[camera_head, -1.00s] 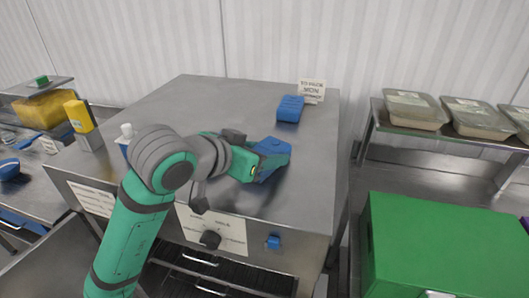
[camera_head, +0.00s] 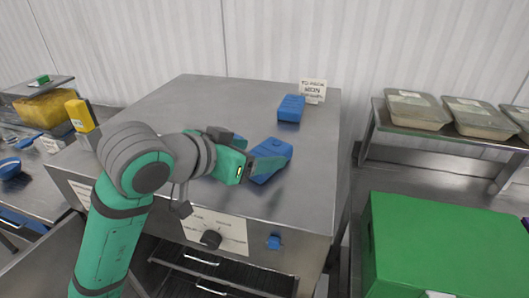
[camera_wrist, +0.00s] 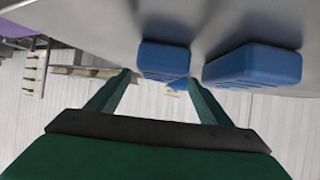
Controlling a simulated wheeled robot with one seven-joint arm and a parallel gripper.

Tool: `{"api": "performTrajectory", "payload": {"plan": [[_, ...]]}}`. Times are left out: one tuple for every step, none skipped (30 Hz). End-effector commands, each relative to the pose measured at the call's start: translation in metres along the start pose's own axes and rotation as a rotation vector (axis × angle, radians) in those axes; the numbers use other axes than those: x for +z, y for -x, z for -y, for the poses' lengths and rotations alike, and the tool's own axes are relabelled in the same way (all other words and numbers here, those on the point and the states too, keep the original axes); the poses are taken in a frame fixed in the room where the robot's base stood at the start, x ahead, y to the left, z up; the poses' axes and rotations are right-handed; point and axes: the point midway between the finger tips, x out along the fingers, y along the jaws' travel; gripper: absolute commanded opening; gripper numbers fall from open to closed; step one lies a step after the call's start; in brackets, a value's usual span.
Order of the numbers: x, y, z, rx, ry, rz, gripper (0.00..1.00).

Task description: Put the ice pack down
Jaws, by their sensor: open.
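A blue ice pack (camera_head: 273,171) rests on the steel top right by my open gripper (camera_head: 266,164), whose fingertips overlap it in the head view. In the wrist view, this pack (camera_wrist: 165,58) appears just beyond the fingertips (camera_wrist: 159,80), with nothing visible between the fingers. A third blue pack (camera_head: 291,108) lies near the back right corner.
The steel cabinet top (camera_head: 180,105) is clear at the back left. A small sign (camera_head: 313,90) stands at its back right. A green box (camera_head: 445,245) is at the right, and covered trays (camera_head: 418,108) sit on a shelf behind it. A yellow item (camera_head: 82,115) stands at the left.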

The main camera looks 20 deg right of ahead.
Motion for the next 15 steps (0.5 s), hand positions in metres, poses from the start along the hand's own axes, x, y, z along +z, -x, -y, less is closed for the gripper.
{"api": "performTrajectory", "payload": {"plan": [[0.0, 0.011, 0.001, -0.003, 0.0, -0.001, 0.73], [0.0, 0.018, 0.001, -0.004, 0.0, -0.001, 0.73], [0.0, 0.026, 0.001, -0.003, 0.0, -0.001, 0.73], [-0.001, 0.032, 0.001, -0.004, -0.001, -0.002, 0.73], [0.0, 0.037, 0.0, -0.002, -0.002, 0.0, 0.73], [0.0, 0.045, 0.0, -0.003, -0.002, -0.001, 0.73], [-0.001, 0.05, 0.0, -0.003, -0.002, -0.001, 0.73], [0.0, 0.055, 0.0, -0.002, -0.002, -0.001, 0.73], [0.0, 0.061, 0.0, -0.003, -0.002, -0.001, 0.73], [0.0, 0.065, 0.0, -0.003, -0.001, 0.0, 0.73], [0.0, 0.068, 0.0, -0.002, -0.001, 0.0, 0.73], [0.0, 0.071, 0.0, -0.002, -0.001, 0.0, 0.73], [0.0, 0.074, 0.0, -0.002, -0.001, -0.001, 0.73], [0.0, 0.076, 0.0, -0.001, -0.001, -0.001, 0.73], [0.0, 0.078, 0.0, 0.0, -0.001, 0.0, 0.73]]}}
